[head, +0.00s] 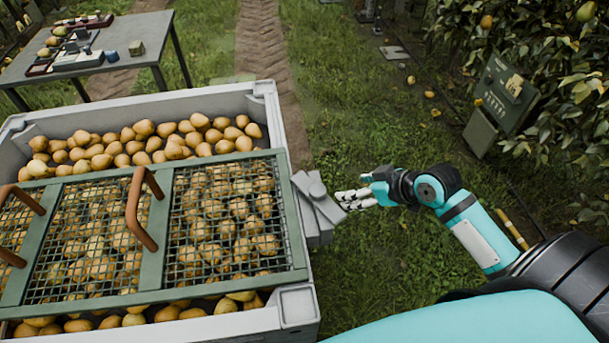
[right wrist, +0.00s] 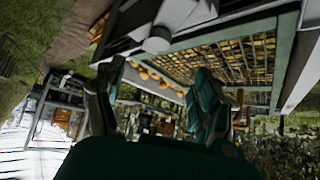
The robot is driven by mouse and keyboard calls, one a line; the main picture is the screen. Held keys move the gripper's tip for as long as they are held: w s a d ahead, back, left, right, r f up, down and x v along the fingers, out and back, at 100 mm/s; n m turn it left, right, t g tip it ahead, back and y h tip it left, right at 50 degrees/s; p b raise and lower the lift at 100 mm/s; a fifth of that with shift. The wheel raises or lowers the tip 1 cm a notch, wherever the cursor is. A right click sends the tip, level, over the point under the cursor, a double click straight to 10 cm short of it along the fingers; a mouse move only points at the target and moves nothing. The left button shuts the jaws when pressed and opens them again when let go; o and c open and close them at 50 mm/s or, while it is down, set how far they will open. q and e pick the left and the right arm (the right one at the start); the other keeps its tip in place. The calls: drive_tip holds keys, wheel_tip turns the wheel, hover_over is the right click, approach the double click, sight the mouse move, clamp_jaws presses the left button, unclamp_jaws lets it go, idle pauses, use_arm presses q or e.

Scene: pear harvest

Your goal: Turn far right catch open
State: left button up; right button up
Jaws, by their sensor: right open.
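A grey catch (head: 318,204) sits on the right outer side of the grey crate (head: 276,112), by the edge of the green-framed mesh lid (head: 159,228). A pale round knob and bar of the catch (right wrist: 156,40) show in the right wrist view. My right gripper (head: 347,199) is open, just right of the catch, fingers pointing at it. Its two dark fingers (right wrist: 155,88) stand apart below the catch in the right wrist view. Whether a finger touches the catch, I cannot tell. My left gripper is not in view.
Pears fill the crate, and brown handles (head: 141,208) rise from the lid. A table with tools (head: 120,30) stands at the back left. Grass right of the crate is mostly clear. A dark green box (head: 507,92) stands by the trees.

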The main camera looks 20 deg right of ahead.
sight(319, 189)
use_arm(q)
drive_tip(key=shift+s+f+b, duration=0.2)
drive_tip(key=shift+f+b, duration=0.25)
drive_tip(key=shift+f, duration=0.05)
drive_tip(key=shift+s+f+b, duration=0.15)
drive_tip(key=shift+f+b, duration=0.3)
use_arm(e)
drive_tip(key=x, duration=1.7)
drive_tip(key=shift+w+d, duration=0.15)
drive_tip(key=shift+w, duration=0.05)
drive_tip(key=shift+r, duration=0.1)
clamp_jaws()
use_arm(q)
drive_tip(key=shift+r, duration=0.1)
